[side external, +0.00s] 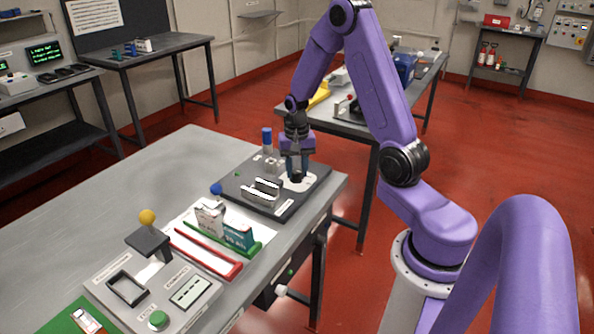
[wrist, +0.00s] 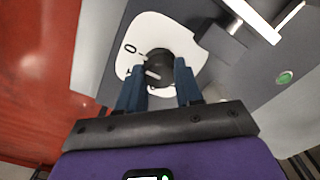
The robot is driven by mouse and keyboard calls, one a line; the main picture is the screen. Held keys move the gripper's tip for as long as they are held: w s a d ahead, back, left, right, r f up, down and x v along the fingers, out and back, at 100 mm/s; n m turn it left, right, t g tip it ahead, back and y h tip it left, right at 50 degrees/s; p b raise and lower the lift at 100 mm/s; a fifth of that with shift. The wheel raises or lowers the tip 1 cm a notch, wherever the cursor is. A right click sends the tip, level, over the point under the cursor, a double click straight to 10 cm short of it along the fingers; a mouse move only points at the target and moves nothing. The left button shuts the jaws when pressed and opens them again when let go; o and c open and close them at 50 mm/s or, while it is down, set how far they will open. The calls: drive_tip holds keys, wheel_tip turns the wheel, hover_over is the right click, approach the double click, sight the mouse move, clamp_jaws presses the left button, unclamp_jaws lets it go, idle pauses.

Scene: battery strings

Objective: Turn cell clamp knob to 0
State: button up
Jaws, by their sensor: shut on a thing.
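The cell clamp knob (wrist: 160,64) is a round black knob on a white dial plate (wrist: 185,38) in the wrist view. A "0" mark (wrist: 130,48) is printed on the plate, left of the knob and a little above it. A short white line shows on the knob's lower left, close to the left finger; it does not point at the 0. My gripper (wrist: 161,68) has its two dark blue fingers on either side of the knob, shut on it. In the side view my gripper (side external: 296,168) points down over the dial, and the knob (side external: 297,178) is mostly hidden by the fingers.
The dial sits on a dark grey panel (side external: 230,190) with a metal cell holder (side external: 262,190), a blue ball knob (side external: 216,189) and a blue-topped post (side external: 267,138). Red and green rails (side external: 208,255) and a yellow-knobbed lever (side external: 147,217) stand nearer on the bench.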

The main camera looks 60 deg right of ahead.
sight(296, 171)
drive_tip(key=o, duration=0.9)
drive_tip(key=shift+r, duration=1.8)
drive_tip(key=shift+a, duration=0.1)
drive_tip(key=s+a+r+n, duration=0.35)
drive_tip(key=a+n, duration=0.25)
drive_tip(key=a, duration=0.3)
drive_tip(key=s+a+r+n, duration=0.3)
drive_tip(key=s+a+n, duration=0.15)
drive_tip(key=a, duration=0.35)
drive_tip(key=s+a+r+n, duration=0.1)
drive_tip(key=s+n, duration=0.3)
drive_tip(key=s, duration=0.1)
drive_tip(key=s+a+r+n, duration=0.1)
drive_tip(key=s+a+n, duration=0.1)
drive_tip(key=s+n, duration=0.2)
drive_tip(key=s+a+r+n, duration=0.1)
drive_tip(key=s+a+n, duration=0.1)
drive_tip(key=s+n, duration=0.2)
drive_tip(key=shift+s, duration=1.85)
